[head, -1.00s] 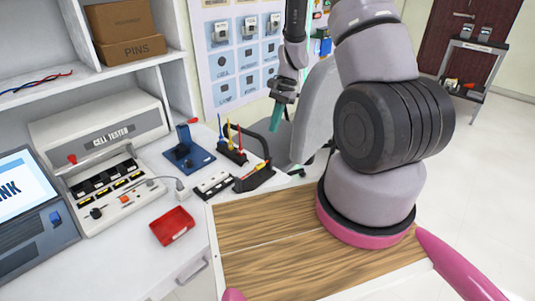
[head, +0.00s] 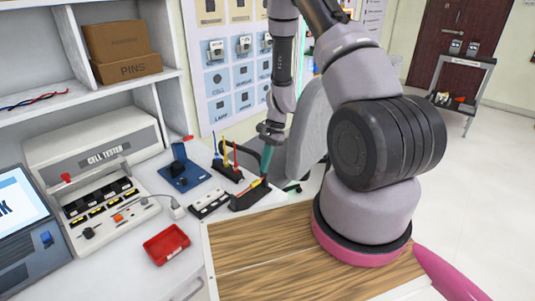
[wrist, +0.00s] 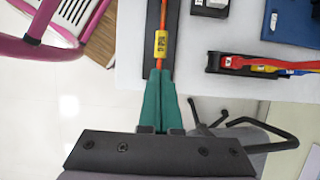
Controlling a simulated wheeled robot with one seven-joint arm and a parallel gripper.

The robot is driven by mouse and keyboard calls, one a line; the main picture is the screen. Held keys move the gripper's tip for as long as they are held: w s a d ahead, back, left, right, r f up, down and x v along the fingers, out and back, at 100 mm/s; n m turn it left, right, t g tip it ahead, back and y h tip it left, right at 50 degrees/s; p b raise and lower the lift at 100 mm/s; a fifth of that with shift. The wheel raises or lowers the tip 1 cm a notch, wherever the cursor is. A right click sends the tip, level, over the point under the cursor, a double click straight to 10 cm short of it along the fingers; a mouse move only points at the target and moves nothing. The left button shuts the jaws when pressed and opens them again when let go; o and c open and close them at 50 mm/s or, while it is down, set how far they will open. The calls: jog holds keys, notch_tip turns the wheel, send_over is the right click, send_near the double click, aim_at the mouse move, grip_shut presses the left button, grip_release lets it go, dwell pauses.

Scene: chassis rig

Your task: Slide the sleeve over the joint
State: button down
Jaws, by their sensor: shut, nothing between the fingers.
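An orange wire (wrist: 164,13) runs along a long dark holder (wrist: 150,45) in the wrist view. A yellow sleeve (wrist: 161,44) with dark markings sits around it. In the head view the dark holder (head: 248,197) stands near the bench edge, with small orange and yellow parts on top. My gripper (wrist: 160,73) has teal fingers, shut and empty. Its tips are over the wire, just below the sleeve in the wrist view; I cannot tell whether they touch it. In the head view my gripper (head: 265,174) is at the holder. I cannot make out the joint.
A dark rack (head: 228,172) with blue, yellow and red wires stands just behind the holder. A blue fixture (head: 184,174), a white-topped block (head: 209,204), a red tray (head: 166,244) and a cell tester (head: 94,150) are to the left. A grey chair (head: 308,130) is behind.

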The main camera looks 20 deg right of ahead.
aim_at(253, 183)
jog(key=shift+x, duration=1.25)
jog(key=a, duration=0.1)
jog(key=s+a, duration=0.1)
jog(key=a, duration=0.1)
jog(key=s+a, duration=0.1)
jog(key=shift+s+a, duration=0.2)
jog(key=shift+s, duration=0.05)
jog(key=shift+r, duration=0.1)
